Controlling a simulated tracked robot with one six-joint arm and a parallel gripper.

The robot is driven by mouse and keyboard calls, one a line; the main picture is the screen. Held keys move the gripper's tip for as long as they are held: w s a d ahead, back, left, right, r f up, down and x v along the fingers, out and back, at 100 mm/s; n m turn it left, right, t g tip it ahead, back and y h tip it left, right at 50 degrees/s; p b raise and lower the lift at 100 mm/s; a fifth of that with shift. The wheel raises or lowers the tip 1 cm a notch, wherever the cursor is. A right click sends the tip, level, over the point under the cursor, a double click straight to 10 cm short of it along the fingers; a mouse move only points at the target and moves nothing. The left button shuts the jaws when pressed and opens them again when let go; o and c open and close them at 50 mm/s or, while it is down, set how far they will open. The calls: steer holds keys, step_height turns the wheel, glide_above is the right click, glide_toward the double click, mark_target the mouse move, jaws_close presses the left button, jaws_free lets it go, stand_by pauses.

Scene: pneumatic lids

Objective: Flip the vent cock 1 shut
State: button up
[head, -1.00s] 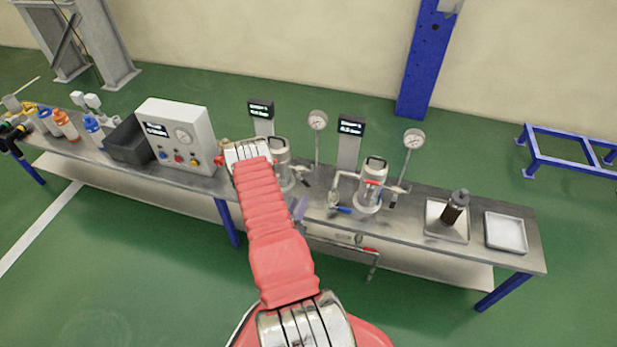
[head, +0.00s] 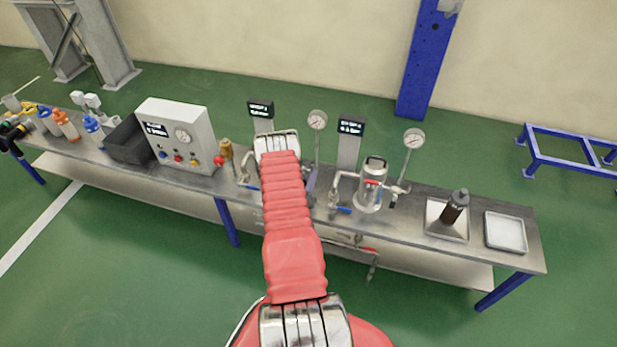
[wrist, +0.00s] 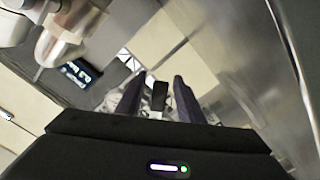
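In the wrist view, my gripper (wrist: 159,79) has its two dark fingers apart. A small black piece (wrist: 159,96), which looks like a cock lever, shows in the gap between them; I cannot tell whether either finger touches it. In the head view, my red arm covers the left vessel and its vent cock 1, and most of my gripper. A purplish finger edge (head: 311,182) shows just right of the arm. The right steel vessel (head: 372,185) stands clear with its own pipes and cock.
The bench (head: 415,212) carries a grey control box (head: 177,135), gauges (head: 317,120) on stems, and displays (head: 260,109). A steel body (wrist: 62,42) is close at upper left in the wrist view.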

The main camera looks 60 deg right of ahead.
steer(key=shift+w+d, duration=0.1)
steer(key=shift+d, duration=0.7)
steer(key=shift+c, duration=0.3)
jaws_close()
